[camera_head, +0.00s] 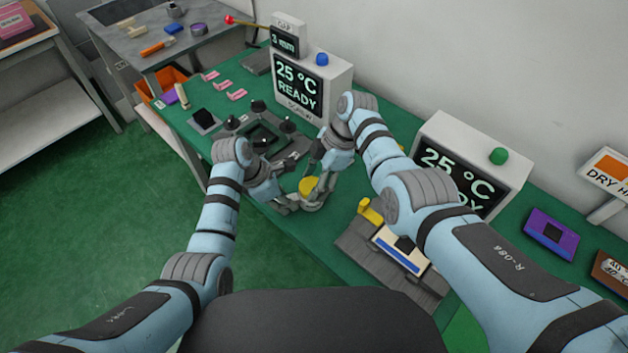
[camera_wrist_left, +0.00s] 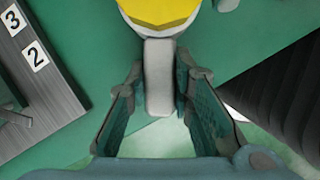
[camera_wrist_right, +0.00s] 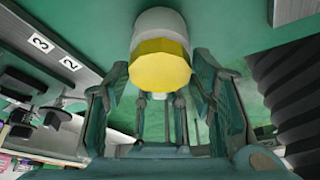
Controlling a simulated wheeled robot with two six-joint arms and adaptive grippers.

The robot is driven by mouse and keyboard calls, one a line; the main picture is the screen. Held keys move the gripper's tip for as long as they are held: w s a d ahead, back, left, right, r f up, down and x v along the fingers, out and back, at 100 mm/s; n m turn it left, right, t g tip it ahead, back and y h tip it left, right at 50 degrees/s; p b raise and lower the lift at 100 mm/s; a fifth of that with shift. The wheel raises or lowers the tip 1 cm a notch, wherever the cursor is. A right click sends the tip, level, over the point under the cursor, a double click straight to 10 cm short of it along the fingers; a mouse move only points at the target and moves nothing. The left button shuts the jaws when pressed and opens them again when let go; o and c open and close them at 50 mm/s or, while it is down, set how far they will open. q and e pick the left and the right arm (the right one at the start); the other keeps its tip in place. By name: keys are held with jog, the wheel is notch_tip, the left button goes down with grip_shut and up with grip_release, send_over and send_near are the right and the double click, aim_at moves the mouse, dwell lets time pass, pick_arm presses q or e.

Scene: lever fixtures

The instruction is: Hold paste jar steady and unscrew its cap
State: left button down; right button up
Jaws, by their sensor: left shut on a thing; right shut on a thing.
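The paste jar has a faceted yellow cap (camera_head: 308,186) and stands at the green bench's front edge. The cap shows at the top of the left wrist view (camera_wrist_left: 160,10), with a pale grey handle (camera_wrist_left: 159,78) reaching between my left fingers. My left gripper (camera_head: 286,200) is shut on this handle. In the right wrist view the white jar body (camera_wrist_right: 158,22) shows above the yellow cap (camera_wrist_right: 160,66). My right gripper (camera_wrist_right: 160,84) has a finger on each side of the cap and is shut on it. Most of the jar body is hidden in the head view.
A dark fixture plate with black knobs (camera_head: 287,126) lies left of the jar. Behind stands a display unit reading 25 °C READY (camera_head: 299,85). A grey fixture with a yellow lever (camera_head: 371,210) is close on the right. A second display (camera_head: 465,150) stands behind my right arm.

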aim_at(307, 186)
jog(key=o, duration=1.4)
jog(key=shift+o, duration=0.2)
jog(key=shift+r, duration=0.1)
jog(key=shift+r, duration=1.45)
jog(key=m, duration=0.1)
jog(key=m+t, duration=0.1)
jog(key=m, duration=0.1)
jog(key=shift+s+f, duration=0.1)
jog(key=shift+s, duration=0.1)
jog(key=shift+s+m+t, duration=0.1)
jog(key=shift+m+t, duration=0.4)
jog(key=shift+m, duration=0.6)
